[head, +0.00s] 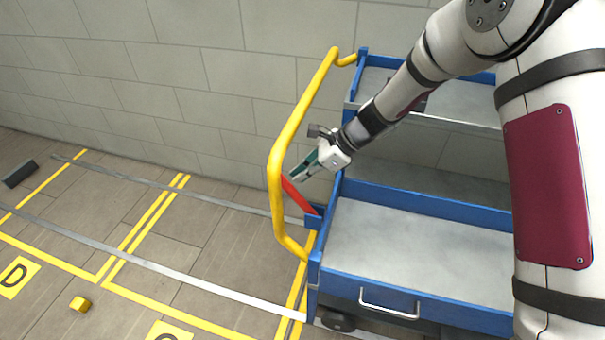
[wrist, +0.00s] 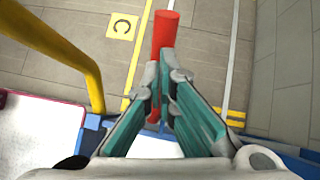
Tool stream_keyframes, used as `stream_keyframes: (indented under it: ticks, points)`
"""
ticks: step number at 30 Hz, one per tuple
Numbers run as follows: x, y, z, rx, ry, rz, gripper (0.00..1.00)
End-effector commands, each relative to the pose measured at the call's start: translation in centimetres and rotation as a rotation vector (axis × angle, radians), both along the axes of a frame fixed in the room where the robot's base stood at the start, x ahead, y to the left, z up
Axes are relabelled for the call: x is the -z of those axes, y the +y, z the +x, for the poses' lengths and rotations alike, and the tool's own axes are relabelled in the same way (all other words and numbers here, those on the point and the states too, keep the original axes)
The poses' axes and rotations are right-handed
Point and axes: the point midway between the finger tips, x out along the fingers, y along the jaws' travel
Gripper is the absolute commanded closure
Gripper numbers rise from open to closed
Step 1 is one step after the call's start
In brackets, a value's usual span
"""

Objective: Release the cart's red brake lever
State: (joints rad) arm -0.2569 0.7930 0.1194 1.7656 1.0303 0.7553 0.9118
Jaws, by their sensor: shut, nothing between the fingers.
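The blue cart (head: 450,309) with grey shelves stands by the wall. Its yellow handle (head: 301,107) rises at its left end and also shows at the left of the wrist view (wrist: 75,48). The red brake lever (head: 297,196) slants up and left from a blue bracket at that end. My gripper (head: 294,178) is shut and empty, with its fingertips close to the lever's upper end. In the wrist view, the lever (wrist: 166,32) shows beyond and partly behind the fingertips (wrist: 164,62). I cannot tell whether they touch it.
A block wall (head: 180,80) runs behind the cart. The floor left of the cart has yellow lines, grey rails and lettered yellow markers (head: 14,277). A small yellow block (head: 79,304) and a dark block (head: 19,174) lie there. The cart's lower shelf (head: 410,245) is empty.

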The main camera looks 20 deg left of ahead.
Motion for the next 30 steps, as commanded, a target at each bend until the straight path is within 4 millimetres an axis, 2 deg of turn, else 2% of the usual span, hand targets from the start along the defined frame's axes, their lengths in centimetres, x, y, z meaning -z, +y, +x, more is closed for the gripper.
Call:
stream_keyframes:
  ticks: [8, 11, 21, 24, 30]
  points:
    - [-1.6, -1.7, -0.2, 0.001, -0.001, 0.000, 1.00]
    - [-2.9, -3.1, -0.4, -0.001, -0.001, 0.000, 1.00]
    - [-9.7, -3.7, 0.8, -0.003, -0.004, 0.001, 1.00]
    - [-10.9, -3.9, 1.0, -0.004, -0.003, 0.001, 1.00]
    - [-12.1, -4.1, 1.1, -0.004, 0.000, 0.000, 1.00]
